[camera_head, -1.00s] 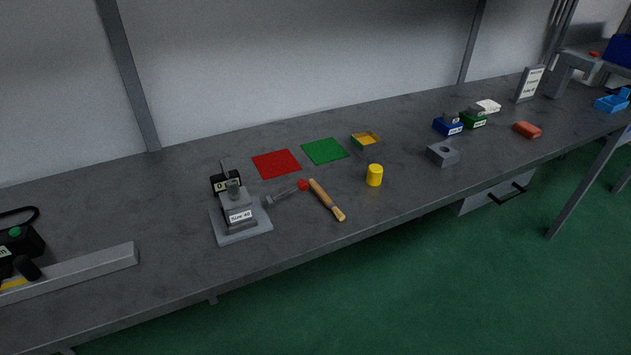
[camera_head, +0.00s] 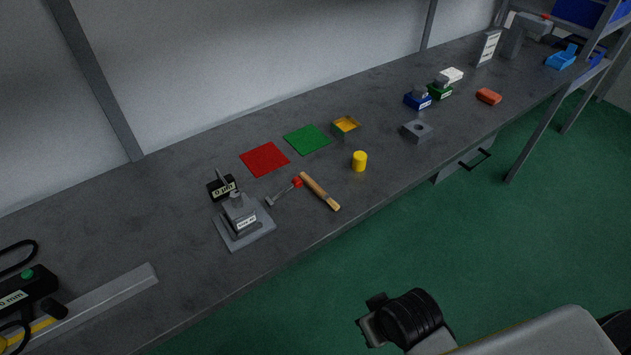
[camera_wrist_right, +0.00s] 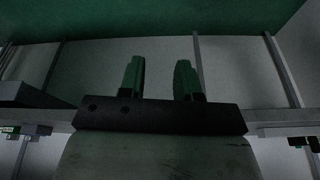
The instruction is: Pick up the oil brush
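The oil brush (camera_head: 320,192) has a wooden handle and a pale tip. It lies on the grey bench, a little in from the front edge, in the head view. My right gripper shows in the right wrist view (camera_wrist_right: 160,80) with its two fingers apart and nothing between them. In the head view, my right arm comes in at the lower right, and its dark wrist end (camera_head: 405,318) is over the green floor, in front of the bench and well apart from the brush. My left gripper is not in view.
A red-ended tool (camera_head: 285,191) lies just left of the brush. A grey press block (camera_head: 243,222) stands further left, and a yellow cylinder (camera_head: 359,161) stands to the right. Red (camera_head: 265,159) and green (camera_head: 307,139) mats lie behind. The bench's front strip near the brush is clear.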

